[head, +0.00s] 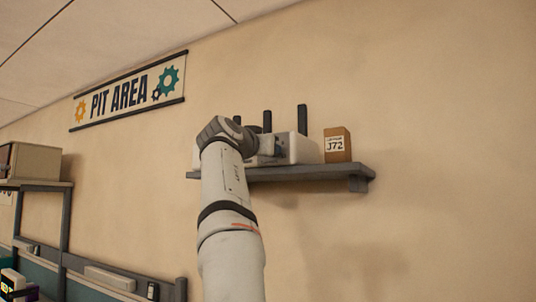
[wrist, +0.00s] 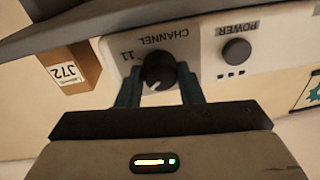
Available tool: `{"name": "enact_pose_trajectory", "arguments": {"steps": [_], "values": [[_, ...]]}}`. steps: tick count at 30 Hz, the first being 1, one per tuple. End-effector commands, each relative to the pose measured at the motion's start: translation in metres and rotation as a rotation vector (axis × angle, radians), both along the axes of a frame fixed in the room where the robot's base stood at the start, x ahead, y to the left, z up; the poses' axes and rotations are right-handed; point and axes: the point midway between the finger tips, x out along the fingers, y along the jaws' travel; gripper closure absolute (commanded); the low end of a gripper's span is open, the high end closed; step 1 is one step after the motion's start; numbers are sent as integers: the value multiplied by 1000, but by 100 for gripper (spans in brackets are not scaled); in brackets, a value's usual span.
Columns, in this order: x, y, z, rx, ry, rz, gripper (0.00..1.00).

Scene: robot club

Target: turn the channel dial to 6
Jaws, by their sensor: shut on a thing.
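The channel dial (wrist: 157,68) is a dark round knob on the front of a white box (wrist: 203,60), which appears upside down in the wrist view. The word CHANNEL and a number that looks like 11 are printed by it. A pale pointer mark shows on its face, toward the bottom of the picture. My gripper (wrist: 158,79) is shut on the dial, one finger on each side. In the head view the white box (head: 306,149) stands on a wall shelf, and my arm hides much of it and the dial.
A POWER knob (wrist: 236,52) sits beside the dial, with small dark squares near it. A brown J72 carton (head: 337,146) stands right of the box on the grey shelf (head: 300,172). Dark antennas (head: 302,119) rise from the box. A PIT AREA banner (head: 128,92) hangs left.

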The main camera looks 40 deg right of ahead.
Motion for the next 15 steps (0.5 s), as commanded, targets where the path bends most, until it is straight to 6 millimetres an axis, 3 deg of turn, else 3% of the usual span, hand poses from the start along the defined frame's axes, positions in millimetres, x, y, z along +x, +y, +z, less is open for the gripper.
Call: {"name": "enact_pose_trajectory", "arguments": {"steps": [15], "values": [[3, 0, -4, 53, -153, 0, 90]]}}
